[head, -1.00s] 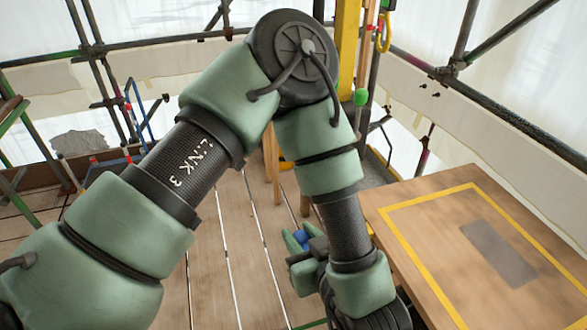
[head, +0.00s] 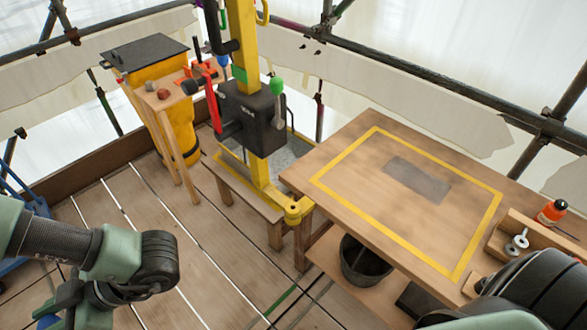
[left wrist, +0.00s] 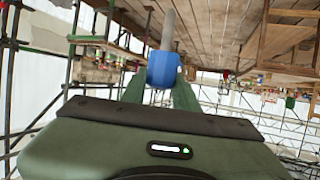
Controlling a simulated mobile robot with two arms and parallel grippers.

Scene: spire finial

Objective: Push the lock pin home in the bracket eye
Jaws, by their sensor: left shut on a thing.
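My left gripper (left wrist: 160,84) is shut on the blue grip of the lock pin (left wrist: 164,68) in the left wrist view. The pin's grey shank points up and away from the fingers. In the head view my left arm is at the lower left; a bit of blue shows at the bottom edge, and the fingers are mostly cut off. A yellow bracket with a dark round eye (head: 295,210) sits by the near left corner of the table, well right of my left arm. My right gripper is out of view.
A yellow post (head: 246,50) carries a black box (head: 252,118) with a green-knobbed lever. The wooden table (head: 330,150) is at right, with a bucket (head: 362,262) beneath. The plank floor (head: 190,240) left of the bracket is open.

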